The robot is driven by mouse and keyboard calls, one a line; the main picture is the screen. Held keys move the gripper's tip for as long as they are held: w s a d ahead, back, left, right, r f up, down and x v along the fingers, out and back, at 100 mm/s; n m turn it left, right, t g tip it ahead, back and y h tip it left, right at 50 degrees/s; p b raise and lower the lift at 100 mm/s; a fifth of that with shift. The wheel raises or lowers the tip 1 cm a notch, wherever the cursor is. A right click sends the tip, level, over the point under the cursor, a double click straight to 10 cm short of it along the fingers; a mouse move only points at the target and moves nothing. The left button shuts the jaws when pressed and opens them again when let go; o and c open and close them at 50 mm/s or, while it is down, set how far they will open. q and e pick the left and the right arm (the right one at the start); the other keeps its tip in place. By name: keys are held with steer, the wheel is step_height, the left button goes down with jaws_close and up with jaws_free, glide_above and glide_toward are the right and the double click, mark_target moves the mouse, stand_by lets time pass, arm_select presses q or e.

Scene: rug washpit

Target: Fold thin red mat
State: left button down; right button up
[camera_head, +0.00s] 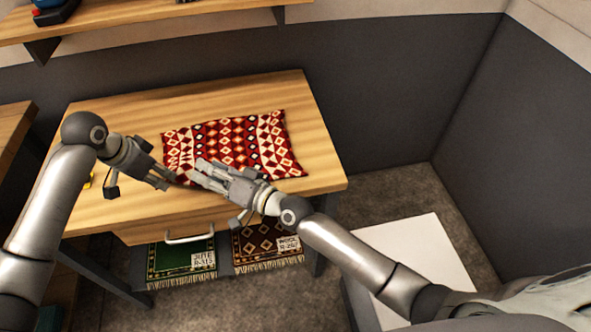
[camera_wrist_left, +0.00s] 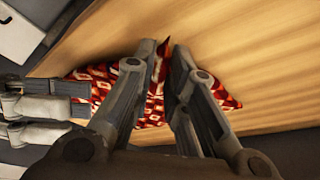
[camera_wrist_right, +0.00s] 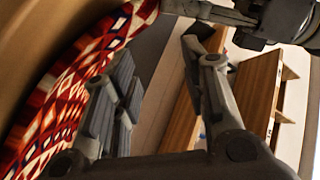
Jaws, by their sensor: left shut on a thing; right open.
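The thin red mat (camera_head: 245,140) has white and dark diamond patterns and lies on the wooden table (camera_head: 310,115). It also shows in the left wrist view (camera_wrist_left: 100,73) and along the left of the right wrist view (camera_wrist_right: 60,105). My left gripper (camera_head: 168,182) is at the mat's near left corner, shut on its edge; in the left wrist view a bit of red cloth stands between the fingertips. My right gripper (camera_head: 196,172) is open at the mat's near edge, close beside the left one. Its fingers hide part of that edge.
A drawer with a pale handle (camera_head: 190,237) is in the table's front. A green rug (camera_head: 182,260) and a brown patterned rug (camera_head: 266,243) lie below. A shelf (camera_head: 150,20) hangs above. A small yellow thing (camera_head: 88,181) is at the table's left. The table's right end is bare.

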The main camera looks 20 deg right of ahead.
mark_target(295, 172)
steer(key=n+g, duration=0.1)
steer(key=d+n+g, duration=0.1)
steer(key=n, duration=0.1)
steer(key=shift+w+d+g, duration=0.1)
steer(key=shift+w+g, duration=0.2)
steer(key=d+n+g+h, duration=0.1)
steer(key=d, duration=0.2)
steer(key=d+n+g+h, duration=0.1)
steer(key=d+n+g, duration=0.1)
steer(key=d, duration=0.1)
steer(key=d+n+g+h, duration=0.1)
steer(key=d+n, duration=0.1)
steer(key=d, duration=0.1)
steer(key=shift+w+r+g+h, duration=0.1)
steer(key=shift+g+h, duration=0.2)
steer(key=shift+g, duration=0.1)
steer(key=s+d+r+n+g+h, duration=0.1)
steer(key=d+r+h, duration=0.15)
steer(key=d, duration=0.45)
steer(key=s+d+r+n+g+h, duration=0.1)
steer(key=d+n+g+h, duration=0.15)
steer(key=d, duration=0.35)
steer(key=shift+m+t, duration=0.45)
steer(key=shift+d+x, duration=0.15)
steer(key=shift+x, duration=2.2)
steer(key=shift+d+x, duration=0.15)
steer(key=shift+x, duration=2.2)
steer(key=shift+f, duration=0.1)
steer(key=shift+c, duration=0.2)
steer(key=c, duration=0.7)
